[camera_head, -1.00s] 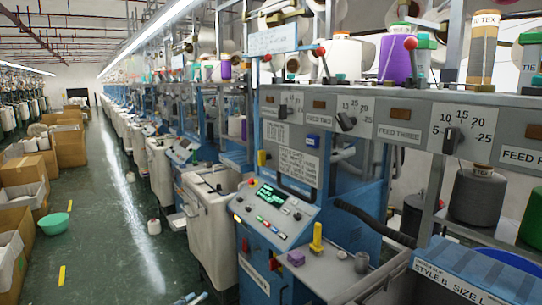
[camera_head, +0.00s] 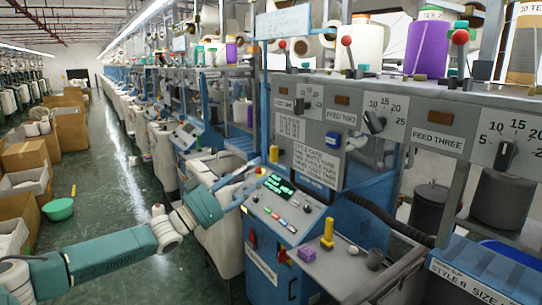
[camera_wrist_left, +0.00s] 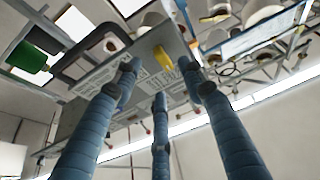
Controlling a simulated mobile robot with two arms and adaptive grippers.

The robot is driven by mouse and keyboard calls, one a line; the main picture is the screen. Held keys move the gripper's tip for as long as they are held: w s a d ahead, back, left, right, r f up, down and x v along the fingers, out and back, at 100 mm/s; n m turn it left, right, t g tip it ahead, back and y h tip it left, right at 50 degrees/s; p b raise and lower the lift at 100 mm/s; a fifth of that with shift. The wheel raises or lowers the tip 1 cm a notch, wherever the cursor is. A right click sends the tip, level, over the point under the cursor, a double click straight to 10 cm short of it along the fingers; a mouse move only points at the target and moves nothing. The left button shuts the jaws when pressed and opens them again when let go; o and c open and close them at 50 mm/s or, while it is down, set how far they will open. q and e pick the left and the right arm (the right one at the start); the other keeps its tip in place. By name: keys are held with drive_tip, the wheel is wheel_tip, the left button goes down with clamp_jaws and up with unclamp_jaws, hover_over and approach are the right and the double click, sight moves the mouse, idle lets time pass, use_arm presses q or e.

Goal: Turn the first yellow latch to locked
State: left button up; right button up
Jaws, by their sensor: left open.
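The yellow latch (camera_head: 273,153) stands out on the front of the near blue knitting machine, beside the white card and above the sloped control panel. In the left wrist view a yellow bar (camera_wrist_left: 163,57), apparently this latch, lies just beyond the fingertips. My left gripper (camera_head: 248,177) is just left of the latch and below it, at the panel's left edge. In the left wrist view its blue fingers (camera_wrist_left: 158,80) are spread and empty, with no clear contact on the latch. My right gripper is out of view.
The control panel (camera_head: 281,207) with its green display is close below the latch. The aisle floor (camera_head: 120,185) at left is open, with a green bowl (camera_head: 58,209) and cardboard boxes (camera_head: 25,156).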

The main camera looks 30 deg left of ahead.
sight(272, 158)
use_arm(q)
drive_tip(key=p+x, duration=0.2)
drive_tip(key=x, duration=0.3)
drive_tip(key=shift+w+d+r+p, duration=0.15)
drive_tip(key=shift+w+r+p, duration=0.1)
drive_tip(key=shift+w+p, duration=0.1)
drive_tip(key=shift+w+d, duration=0.15)
drive_tip(key=shift+w, duration=0.1)
drive_tip(key=shift+c, duration=0.2)
drive_tip(key=c, duration=0.9)
clamp_jaws()
